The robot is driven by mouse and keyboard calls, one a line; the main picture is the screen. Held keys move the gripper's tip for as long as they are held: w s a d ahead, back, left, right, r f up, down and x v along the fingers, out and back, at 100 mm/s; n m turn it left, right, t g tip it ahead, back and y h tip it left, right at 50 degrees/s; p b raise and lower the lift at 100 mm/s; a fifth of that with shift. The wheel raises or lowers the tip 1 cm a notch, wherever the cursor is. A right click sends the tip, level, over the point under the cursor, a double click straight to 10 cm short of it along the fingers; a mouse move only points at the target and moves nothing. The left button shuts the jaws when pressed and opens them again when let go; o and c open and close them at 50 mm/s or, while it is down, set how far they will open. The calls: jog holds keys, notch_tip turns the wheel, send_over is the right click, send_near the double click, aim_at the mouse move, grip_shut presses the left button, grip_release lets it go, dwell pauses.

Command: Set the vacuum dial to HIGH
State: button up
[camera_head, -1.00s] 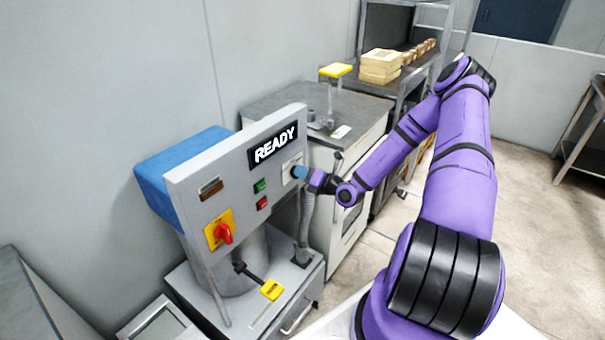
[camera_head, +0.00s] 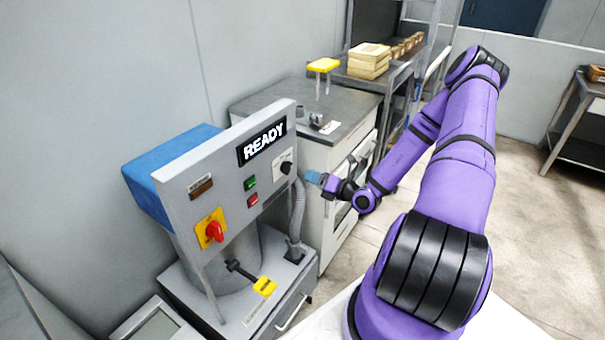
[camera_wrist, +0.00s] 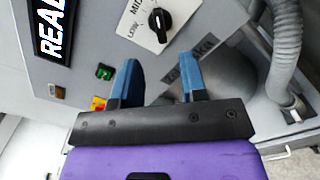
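The vacuum dial (camera_head: 286,167) is a black knob on a white label plate (camera_wrist: 143,25), on the right side of the grey control panel (camera_head: 232,165). It also shows at the top of the wrist view (camera_wrist: 160,22). LOW is readable on the plate, with part of a second word beginning MI; I cannot read HIGH. The knob's exact setting is hard to tell. My gripper (camera_wrist: 157,78) has two blue fingers apart with nothing between them. In the head view my gripper (camera_head: 313,178) is just right of the dial, clear of it.
A grey hose (camera_head: 297,210) hangs beside the panel, below the dial. A grey-topped cabinet (camera_head: 345,120) stands behind my gripper.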

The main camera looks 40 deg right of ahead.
jog(key=shift+v, duration=1.15)
jog(key=s+a+r+n+g+y, duration=0.2)
jog(key=s+a+r+n+g, duration=0.1)
jog(key=a+r+n+g, duration=0.75)
jog(key=s+a+r+n+g+y, duration=0.3)
jog(key=a+r+n+g, duration=0.3)
jog(key=r+n, duration=0.75)
jog(key=s+a+r+n+t+h, duration=0.3)
jog(key=s+r+n+h, duration=0.8)
jog(key=s+r+n, duration=0.6)
jog(key=shift+s+t, duration=0.5)
jog(key=shift+t, duration=0.35)
